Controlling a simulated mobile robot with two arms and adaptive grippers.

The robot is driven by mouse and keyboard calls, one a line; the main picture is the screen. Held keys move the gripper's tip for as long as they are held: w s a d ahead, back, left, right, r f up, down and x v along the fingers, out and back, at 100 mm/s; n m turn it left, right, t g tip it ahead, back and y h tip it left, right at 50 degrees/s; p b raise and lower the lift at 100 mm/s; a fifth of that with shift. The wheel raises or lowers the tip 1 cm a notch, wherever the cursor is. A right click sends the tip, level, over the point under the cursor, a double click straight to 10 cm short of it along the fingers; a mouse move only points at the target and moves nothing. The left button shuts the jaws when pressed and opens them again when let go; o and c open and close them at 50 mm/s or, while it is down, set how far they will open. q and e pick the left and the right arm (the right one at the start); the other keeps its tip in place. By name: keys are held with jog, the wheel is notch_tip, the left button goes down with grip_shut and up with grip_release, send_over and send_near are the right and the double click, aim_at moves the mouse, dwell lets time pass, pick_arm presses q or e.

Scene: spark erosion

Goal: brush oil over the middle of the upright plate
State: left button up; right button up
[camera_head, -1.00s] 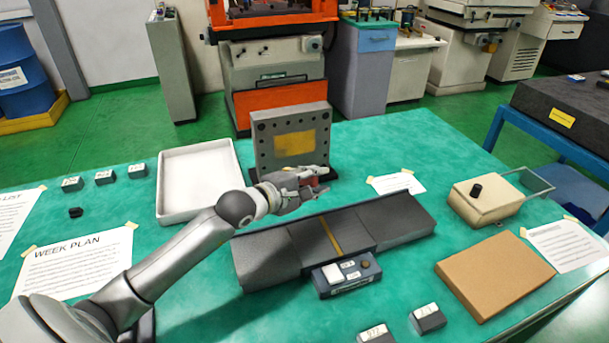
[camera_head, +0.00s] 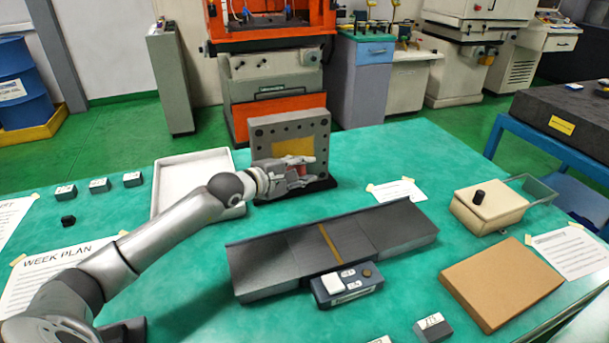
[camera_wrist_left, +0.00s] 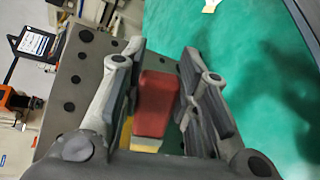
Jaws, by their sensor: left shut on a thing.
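The upright grey plate (camera_head: 262,142) stands on a dark base at the back of the green table, with holes along its edges. A yellow patch (camera_head: 297,146) covers its middle. My left gripper (camera_head: 306,169) is in front of the plate and hides the patch's lower part. It is shut on a brush with a red handle (camera_wrist_left: 155,103), which lies between the fingers in the left wrist view. A pale part (camera_wrist_left: 146,145) shows at the handle's end. I cannot tell whether the bristles touch the plate. My right gripper is not in view.
A white tray (camera_head: 165,206) lies left of the plate, behind my left arm. A long dark grey block (camera_head: 390,228) and a small control box (camera_head: 347,287) are in front. A cream box (camera_head: 490,212) and brown board (camera_head: 503,284) are at right.

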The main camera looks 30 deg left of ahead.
pick_arm(q)
jog(key=shift+w+a+b, duration=0.4)
jog(key=shift+b, duration=0.05)
dwell(0.6)
jog(key=shift+w+d+f+b, duration=0.2)
jog(key=shift+w+b, duration=0.35)
jog(key=shift+b, duration=1.1)
jog(key=shift+s+a, duration=0.2)
jog(key=shift+s, duration=0.05)
jog(key=shift+s+a+r, duration=0.15)
jog(key=shift+s+r, duration=0.05)
jog(key=shift+r, duration=0.05)
jog(key=shift+s, duration=0.1)
